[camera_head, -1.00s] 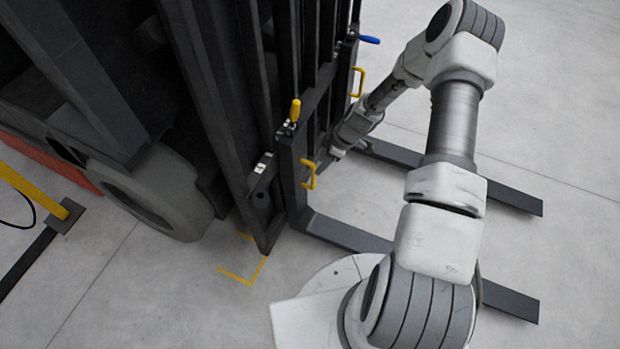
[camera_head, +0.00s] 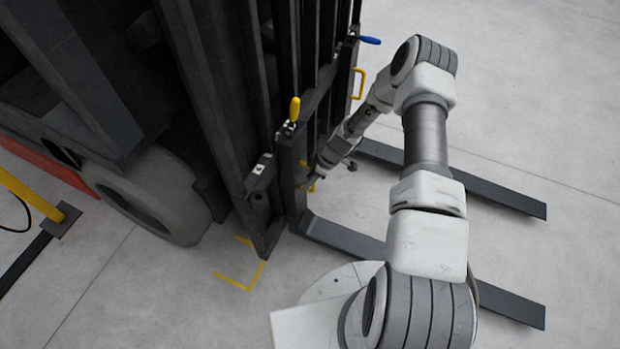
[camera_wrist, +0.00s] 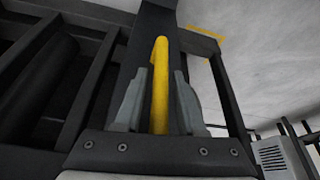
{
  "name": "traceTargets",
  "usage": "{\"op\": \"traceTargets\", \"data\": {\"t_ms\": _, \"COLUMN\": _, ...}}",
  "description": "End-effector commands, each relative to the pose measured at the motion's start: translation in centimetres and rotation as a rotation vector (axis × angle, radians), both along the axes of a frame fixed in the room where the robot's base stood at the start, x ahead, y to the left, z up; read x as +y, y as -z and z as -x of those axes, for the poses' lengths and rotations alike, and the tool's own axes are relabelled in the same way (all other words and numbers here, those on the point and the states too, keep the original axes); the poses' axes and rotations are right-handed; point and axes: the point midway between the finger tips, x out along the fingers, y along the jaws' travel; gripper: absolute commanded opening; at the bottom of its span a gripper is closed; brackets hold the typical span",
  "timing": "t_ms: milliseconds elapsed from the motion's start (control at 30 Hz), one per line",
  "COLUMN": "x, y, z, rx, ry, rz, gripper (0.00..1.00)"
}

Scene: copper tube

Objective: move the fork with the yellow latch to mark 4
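The near fork (camera_head: 345,236) hangs on the forklift's carriage and carries the yellow latch (camera_head: 294,108), which stands upright at its top. A yellow handle (camera_head: 309,187) sits on this fork's shank. My gripper (camera_head: 311,182) is at that handle, partly hidden by my wrist in the head view. In the wrist view, the handle (camera_wrist: 160,85) runs between the two fingers of my gripper (camera_wrist: 159,100). The fingers stand apart, with a narrow gap on each side of it. I cannot read any numbered mark; a small pale plate (camera_head: 263,162) sits on the carriage.
The far fork (camera_head: 450,180) has a blue latch (camera_head: 370,40) and its own yellow handle (camera_head: 359,84). The forklift's wheel (camera_head: 150,195) and mast fill the left. Yellow floor lines (camera_head: 240,285) lie below the carriage. Floor right of the forks is clear.

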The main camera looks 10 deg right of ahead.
Motion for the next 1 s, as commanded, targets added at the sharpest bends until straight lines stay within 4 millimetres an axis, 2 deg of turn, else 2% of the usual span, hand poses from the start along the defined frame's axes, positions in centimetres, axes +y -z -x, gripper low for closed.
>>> {"op": "traceTargets", "data": {"t_ms": 33, "x": -0.01, "y": -0.02, "z": 0.00, "rx": 0.000, "ry": 0.000, "rz": 0.000, "gripper": 0.28}}
{"op": "traceTargets", "data": {"t_ms": 200, "x": 0.00, "y": -0.02, "z": 0.01, "rx": 0.000, "ry": 0.000, "rz": 0.000, "gripper": 0.00}}
{"op": "traceTargets", "data": {"t_ms": 1000, "x": 0.02, "y": -0.03, "z": 0.07, "rx": 0.002, "ry": -0.001, "rz": -0.001, "gripper": 0.00}}
